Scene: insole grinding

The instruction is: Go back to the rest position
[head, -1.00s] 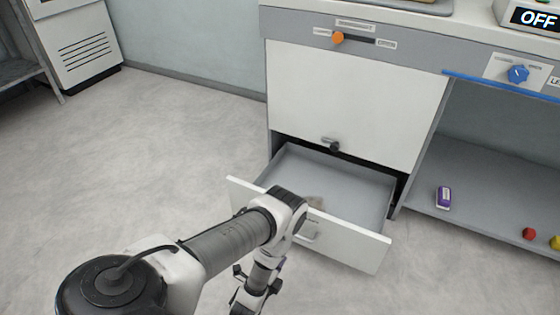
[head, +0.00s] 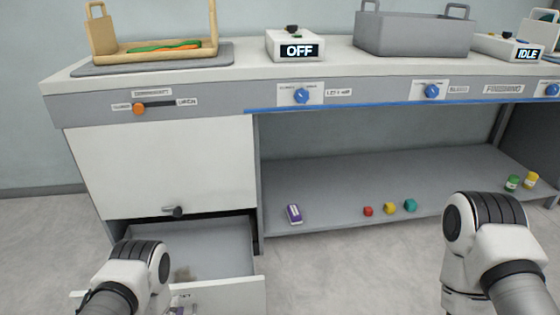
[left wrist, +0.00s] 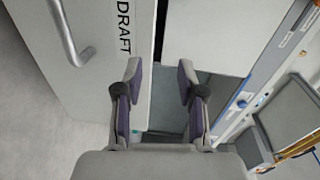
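My left arm comes in at the lower left of the head view, in front of the open drawer (head: 235,290), and hides most of its gripper. In the left wrist view my left gripper (left wrist: 160,80) has its two purple-padded fingers spread, with nothing held between them. The white drawer front with a DRAFT label and a metal handle (left wrist: 75,40) lies beyond the fingers, at the left. I cannot tell whether a finger touches it. My right arm shows at the lower right of the head view; its gripper is out of the picture.
The bench top carries a wooden tray (head: 95,68), a control box reading OFF (head: 290,45) and a grey bin (head: 412,35). Coloured blocks and bottles stand on the lower shelf (head: 340,175).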

